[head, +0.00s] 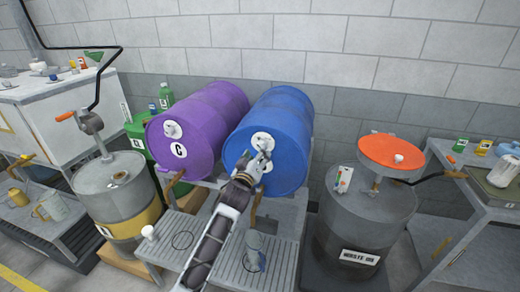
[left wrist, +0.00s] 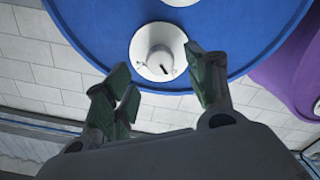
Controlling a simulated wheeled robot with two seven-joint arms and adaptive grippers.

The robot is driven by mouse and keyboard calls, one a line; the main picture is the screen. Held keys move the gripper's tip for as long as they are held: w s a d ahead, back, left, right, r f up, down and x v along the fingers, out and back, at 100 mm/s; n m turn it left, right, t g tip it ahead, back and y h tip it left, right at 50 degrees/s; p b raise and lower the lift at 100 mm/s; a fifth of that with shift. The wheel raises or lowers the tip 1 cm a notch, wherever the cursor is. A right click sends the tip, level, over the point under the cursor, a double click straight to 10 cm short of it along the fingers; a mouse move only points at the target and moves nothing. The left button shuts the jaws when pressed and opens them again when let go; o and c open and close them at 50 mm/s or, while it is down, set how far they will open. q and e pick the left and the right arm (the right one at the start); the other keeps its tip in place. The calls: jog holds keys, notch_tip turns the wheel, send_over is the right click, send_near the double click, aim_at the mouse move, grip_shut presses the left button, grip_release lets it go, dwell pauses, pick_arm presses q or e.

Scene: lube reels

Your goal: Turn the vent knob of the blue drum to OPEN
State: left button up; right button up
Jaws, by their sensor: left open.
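The blue drum (head: 285,125) lies on its side on a rack, its round end facing me. Its vent knob (head: 262,143) sits on a white disc high on that end, partly hidden by my gripper. In the left wrist view the white knob (left wrist: 159,60) has a small dark mark toward the lower right; I cannot read any lettering. My left gripper (head: 260,160) is open and empty in front of the drum's end. In the wrist view its green-padded fingers (left wrist: 166,80) are spread below the knob, with a gap between. My right gripper is out of view.
A purple drum (head: 200,130) lies close on the left. A metal cup (head: 255,250) stands on the grated shelf below. A waste oil drum (head: 365,215) with an orange pan (head: 391,150) stands right; a grey and yellow drum (head: 118,195) with a crank pump stands left.

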pick_arm(q)
jog(key=shift+x, duration=2.35)
jog(key=c, duration=1)
